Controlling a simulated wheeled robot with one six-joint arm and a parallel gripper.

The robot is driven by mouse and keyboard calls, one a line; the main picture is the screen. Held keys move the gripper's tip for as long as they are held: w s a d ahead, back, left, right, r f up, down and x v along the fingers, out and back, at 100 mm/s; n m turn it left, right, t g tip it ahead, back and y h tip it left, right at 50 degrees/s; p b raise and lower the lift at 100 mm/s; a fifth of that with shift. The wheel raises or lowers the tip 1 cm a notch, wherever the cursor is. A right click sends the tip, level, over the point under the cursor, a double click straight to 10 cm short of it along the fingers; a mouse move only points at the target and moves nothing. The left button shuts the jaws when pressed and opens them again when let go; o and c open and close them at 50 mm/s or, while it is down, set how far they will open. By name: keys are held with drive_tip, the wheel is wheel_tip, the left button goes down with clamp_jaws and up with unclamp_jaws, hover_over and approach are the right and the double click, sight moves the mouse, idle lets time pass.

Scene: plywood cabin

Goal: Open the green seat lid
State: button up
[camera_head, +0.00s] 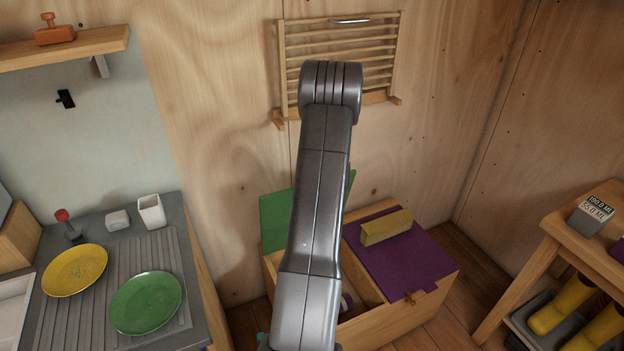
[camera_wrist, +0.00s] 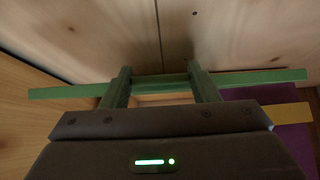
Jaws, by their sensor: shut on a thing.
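The green seat lid (camera_head: 276,221) stands raised, close to upright, at the back left of the wooden bench box (camera_head: 385,325), near the plywood wall. My arm covers its middle in the head view. In the wrist view the lid shows edge-on as a long green strip (camera_wrist: 65,91). My gripper (camera_wrist: 161,82) is at this edge, with one finger on each side of a pale wooden part, and is shut on the lid; the exact contact is hard to see. The head view hides my gripper behind my arm. The compartment under the lid is open and partly visible.
A purple lid (camera_head: 385,258) lies closed on the right of the bench, with a yellow block (camera_head: 387,228) on it. A wooden rack (camera_head: 380,50) hangs on the wall above. A counter with plates (camera_head: 146,303) is left; a shelf (camera_head: 550,228) with boots is right.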

drive_tip(key=o, duration=1.4)
drive_tip(key=shift+s, duration=0.1)
drive_tip(key=b+v, duration=0.2)
drive_tip(key=v, duration=1.1)
drive_tip(key=shift+s+d+r, duration=0.1)
drive_tip(key=shift+s+r, duration=0.15)
drive_tip(key=shift+s, duration=0.05)
drive_tip(key=shift+w, duration=0.1)
drive_tip(key=p+x, duration=0.2)
drive_tip(key=x, duration=1.1)
drive_tip(key=shift+w+f, duration=0.25)
